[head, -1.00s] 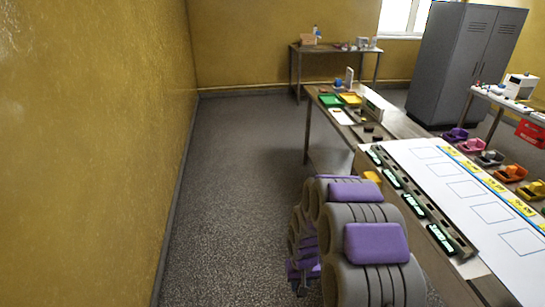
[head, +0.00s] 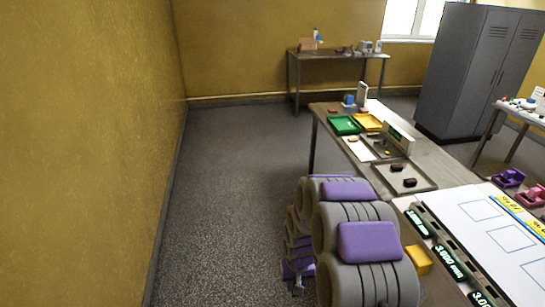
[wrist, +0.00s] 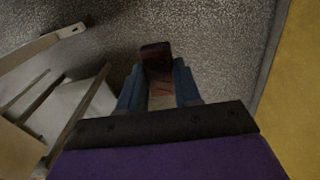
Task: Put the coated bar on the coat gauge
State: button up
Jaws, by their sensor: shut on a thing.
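My gripper (wrist: 158,85) shows in the wrist view, with blue-grey fingers on both sides of a dark brown bar (wrist: 156,56). It is shut on the bar, which sticks out past the fingertips above the grey floor. The head view shows my purple and grey arm but not the gripper or the held bar. I cannot tell for sure which device is the coat gauge. A grey device with a display (head: 398,138) stands on the long table, and a row of black readouts (head: 452,262) marked in mm lies along the near edge.
The long table (head: 448,178) carries a grey tray (head: 424,184) with dark bars (head: 403,181), a green tray (head: 345,125), a yellow tray (head: 368,121) and a yellow block (head: 418,259). A yellow wall (head: 80,150) runs along the left. Floor (head: 235,180) between is clear.

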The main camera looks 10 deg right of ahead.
aim_at(376, 139)
jog(key=i+z, duration=0.2)
jog(key=i, duration=0.3)
jog(key=i+j+z, duration=0.25)
jog(key=i, duration=0.2)
jog(key=i+j+z, duration=0.2)
jog(key=i, duration=0.3)
